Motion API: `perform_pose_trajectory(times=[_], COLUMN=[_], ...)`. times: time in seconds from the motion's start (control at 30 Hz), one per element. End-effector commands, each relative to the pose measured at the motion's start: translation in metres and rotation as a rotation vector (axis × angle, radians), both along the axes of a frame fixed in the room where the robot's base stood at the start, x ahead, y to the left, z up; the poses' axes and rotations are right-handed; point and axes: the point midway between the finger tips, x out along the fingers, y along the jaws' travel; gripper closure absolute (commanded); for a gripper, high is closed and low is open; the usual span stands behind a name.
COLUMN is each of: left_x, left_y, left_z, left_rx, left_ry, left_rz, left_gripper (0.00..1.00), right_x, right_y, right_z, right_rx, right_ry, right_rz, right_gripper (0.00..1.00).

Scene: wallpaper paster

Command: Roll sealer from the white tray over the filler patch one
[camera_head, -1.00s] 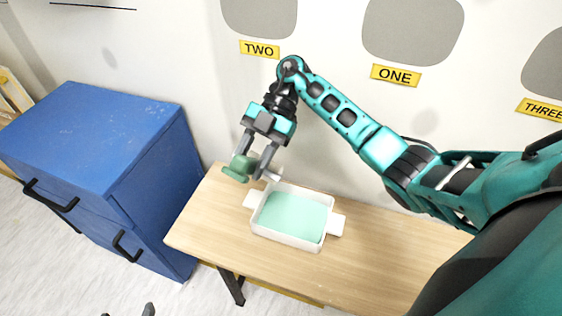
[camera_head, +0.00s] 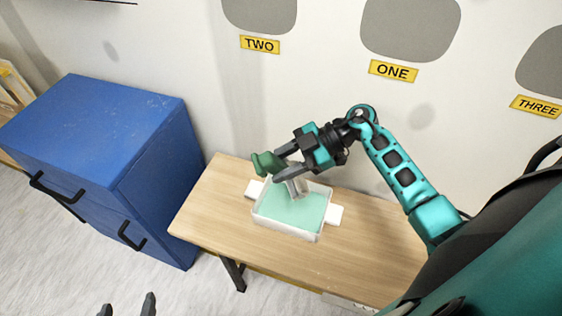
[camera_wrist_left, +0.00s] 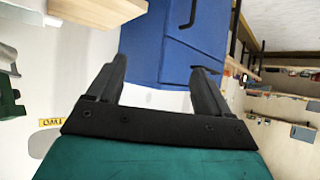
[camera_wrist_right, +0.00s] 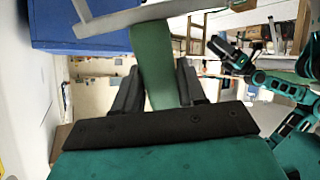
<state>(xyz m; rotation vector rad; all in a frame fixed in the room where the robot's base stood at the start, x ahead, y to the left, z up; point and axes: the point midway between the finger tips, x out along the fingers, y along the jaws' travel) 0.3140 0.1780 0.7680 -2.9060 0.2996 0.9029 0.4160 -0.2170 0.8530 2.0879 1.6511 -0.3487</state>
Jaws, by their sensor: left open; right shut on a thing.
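My right gripper (camera_head: 277,168) is shut on the green handle (camera_head: 267,162) of a paint roller above the tray. The handle also shows between the fingers in the right wrist view (camera_wrist_right: 153,62). The roller's pale head (camera_head: 297,187) reaches down into the white tray (camera_head: 287,232), over light green sealer (camera_head: 287,208). Contact with the sealer cannot be told. Filler patch one is a grey rounded patch (camera_head: 410,28) on the wall, above the yellow ONE label (camera_head: 392,71). My left gripper (camera_head: 128,307) is open and empty at the bottom left edge.
The tray stands on a wooden table (camera_head: 208,208) against the wall. A blue drawer cabinet (camera_head: 95,140) stands left of the table. Grey patches two (camera_head: 260,14) and three (camera_head: 542,60) flank patch one. The wall below the labels is partly behind my right arm.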

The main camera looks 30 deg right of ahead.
Motion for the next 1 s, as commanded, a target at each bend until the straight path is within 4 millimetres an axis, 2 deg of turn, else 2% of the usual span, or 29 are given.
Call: perform_pose_trajectory(times=[0.03,0.43,0.73,1.0], left_x=[0.000,-0.001,-0.001,0.008], left_y=[0.000,-0.001,-0.006,-0.010], left_z=[-0.009,-0.056,-0.063,-0.053], left_rx=[0.000,0.000,-0.008,-0.017], left_ry=[0.002,0.006,0.012,-0.011], left_rz=[0.000,-0.002,-0.007,-0.014], left_gripper=[0.20,0.20,0.20,0.20], right_x=[0.000,0.000,0.000,0.000], right_y=[0.000,0.001,0.001,0.000], right_z=[-0.008,-0.052,-0.081,-0.087], right_rx=[0.002,0.001,0.001,0.001], right_ry=[-0.001,-0.002,0.001,-0.002], right_rz=[0.000,0.001,0.003,0.002], right_gripper=[0.91,0.91,0.91,0.91])
